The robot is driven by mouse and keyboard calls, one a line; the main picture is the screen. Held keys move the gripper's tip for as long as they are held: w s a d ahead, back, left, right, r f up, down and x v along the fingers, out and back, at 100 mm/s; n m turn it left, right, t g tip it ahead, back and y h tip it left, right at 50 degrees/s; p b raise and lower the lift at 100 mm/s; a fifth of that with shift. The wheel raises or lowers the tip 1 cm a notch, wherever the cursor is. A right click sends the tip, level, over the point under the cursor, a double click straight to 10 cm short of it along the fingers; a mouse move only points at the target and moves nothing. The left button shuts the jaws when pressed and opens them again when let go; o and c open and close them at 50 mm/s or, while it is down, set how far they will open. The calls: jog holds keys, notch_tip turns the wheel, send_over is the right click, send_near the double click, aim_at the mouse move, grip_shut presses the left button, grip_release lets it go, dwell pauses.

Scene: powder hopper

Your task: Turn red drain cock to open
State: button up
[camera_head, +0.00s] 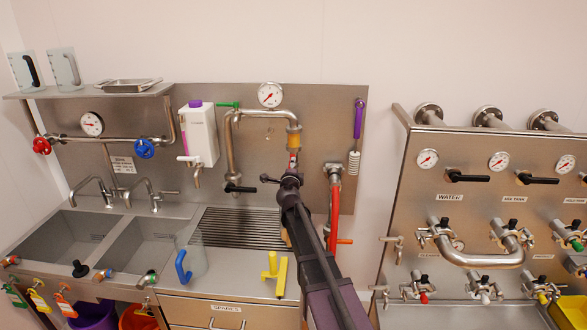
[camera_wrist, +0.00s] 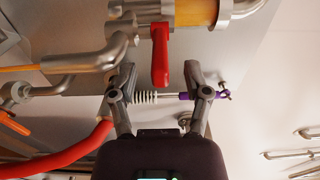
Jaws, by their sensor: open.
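The red drain cock (camera_head: 293,158) is below the amber sight glass (camera_head: 294,140) on the back panel's pipework. In the wrist view, its red lever handle (camera_wrist: 160,55) hangs from the metal fitting under the amber glass (camera_wrist: 195,12), with its free end pointing down the picture. My gripper (camera_wrist: 160,73) is open. Its two fingers lie to the left and right of the handle's lower end, with visible gaps on both sides. In the head view, my gripper (camera_head: 283,178) is just below the cock, and my arm hides part of the pipework behind it.
A red hose (camera_head: 335,215) hangs right of my arm, with an orange lever (camera_head: 345,241) near its bottom. A purple-handled brush (camera_head: 357,120) hangs on the panel. A valve panel (camera_head: 460,165) is at right.

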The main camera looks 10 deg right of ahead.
jog(key=v, duration=0.8)
jog(key=shift+s, duration=0.4)
jog(key=shift+a+r, duration=0.1)
jog(key=shift+a, duration=0.1)
jog(key=s+a+f+n+g+y+b, duration=0.2)
jog(key=s+a+f+n+g+y, duration=0.4)
jog(key=s+a+f+n+y, duration=0.8)
jog(key=s+d+f+n+g+h, duration=0.3)
jog(key=s+d+g+h, duration=0.1)
jog(key=s, duration=0.4)
jog(key=s+d+f+n+g+h, duration=0.4)
jog(key=s+d+g, duration=0.2)
jog(key=s+g, duration=0.1)
jog(key=shift+s+d+f+n+b, duration=0.35)
jog(key=shift+s+b, duration=0.1)
jog(key=shift+s, duration=0.35)
